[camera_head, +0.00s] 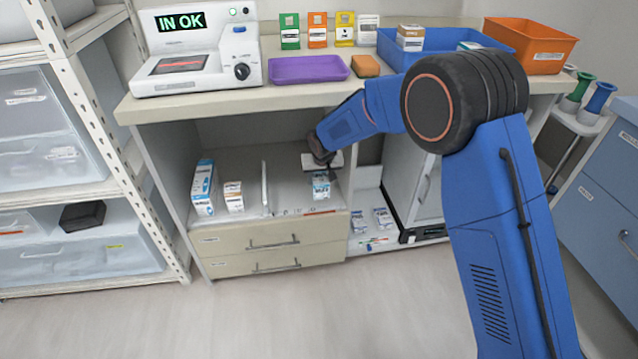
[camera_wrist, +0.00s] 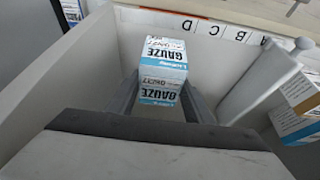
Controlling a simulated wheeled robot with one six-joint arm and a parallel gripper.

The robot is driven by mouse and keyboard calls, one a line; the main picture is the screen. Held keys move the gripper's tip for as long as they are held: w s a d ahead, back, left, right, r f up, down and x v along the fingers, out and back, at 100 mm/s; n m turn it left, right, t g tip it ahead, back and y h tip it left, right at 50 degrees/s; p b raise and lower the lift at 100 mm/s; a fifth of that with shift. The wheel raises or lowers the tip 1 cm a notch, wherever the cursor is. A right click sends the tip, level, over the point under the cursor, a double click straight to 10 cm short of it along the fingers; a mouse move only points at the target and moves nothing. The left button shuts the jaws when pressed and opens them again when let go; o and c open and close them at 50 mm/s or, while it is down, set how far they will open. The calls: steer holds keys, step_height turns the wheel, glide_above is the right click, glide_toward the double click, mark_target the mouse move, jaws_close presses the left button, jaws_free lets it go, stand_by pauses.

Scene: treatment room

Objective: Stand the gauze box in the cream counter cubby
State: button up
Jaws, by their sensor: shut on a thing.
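The gauze box (camera_wrist: 163,60), white with a blue band and GAUZE lettering, is between the two fingers of my gripper (camera_wrist: 160,93) in the wrist view. In the head view the gauze box (camera_head: 321,187) looks upright below my gripper (camera_head: 321,174), inside the right part of the cream counter cubby (camera_head: 290,160). My gripper is shut on it. The box is close to the cubby floor, but I cannot tell whether it touches. My fingers and wrist hide part of it.
A thin white divider (camera_head: 265,187) stands left of the held box, with two boxes (camera_head: 204,188) (camera_head: 233,196) beyond it. The cubby's side wall (camera_wrist: 75,60) is close in the wrist view. A lettered strip (camera_wrist: 215,28) runs along the front edge. The counter top (camera_head: 300,97) is above.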

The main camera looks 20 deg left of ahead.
steer(key=shift+w+a, duration=0.45)
steer(key=shift+w, duration=0.25)
steer(key=shift+f, duration=1.75)
steer(key=shift+f, duration=0.1)
steer(key=o, duration=1.1)
steer(key=shift+o, duration=0.2)
steer(key=v, duration=0.5)
steer(key=shift+s+d+r, duration=0.2)
steer(key=shift+r, duration=0.1)
steer(key=s+d, duration=0.6)
steer(key=s, duration=0.3)
steer(key=shift+s+f, duration=0.15)
steer(key=shift+s, duration=0.25)
